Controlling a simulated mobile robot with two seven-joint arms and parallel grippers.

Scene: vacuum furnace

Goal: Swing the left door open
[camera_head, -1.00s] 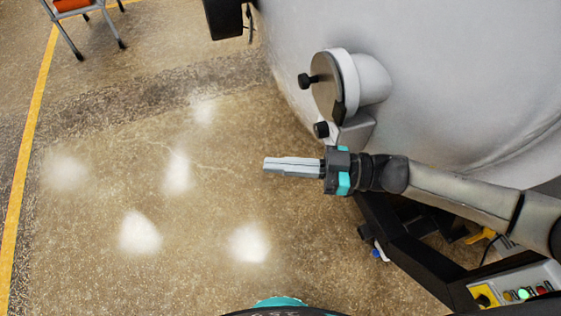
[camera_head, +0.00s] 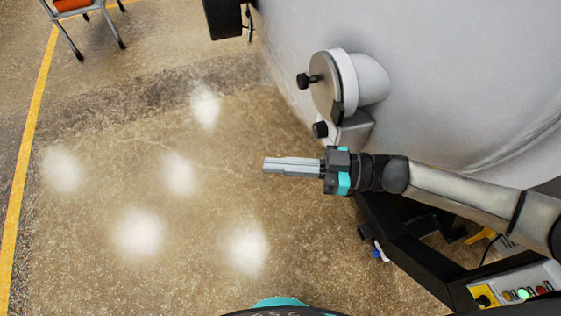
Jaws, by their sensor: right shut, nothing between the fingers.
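A large light grey rounded body of the vacuum furnace (camera_head: 450,70) fills the upper right of the head view. A round flanged port (camera_head: 328,86) with black knobs sticks out of its left side. I cannot tell whether any surface in view belongs to the left door. My right gripper (camera_head: 266,165) is shut and empty, its fingers pointing left over bare floor, just below and left of the port. It appears to touch nothing. My left gripper is not in view.
A black frame (camera_head: 400,245) stands below the furnace, with a control panel (camera_head: 515,290) of lit buttons at the lower right. A chair (camera_head: 85,15) stands at the upper left beside a yellow floor line (camera_head: 28,130). The floor at left is clear.

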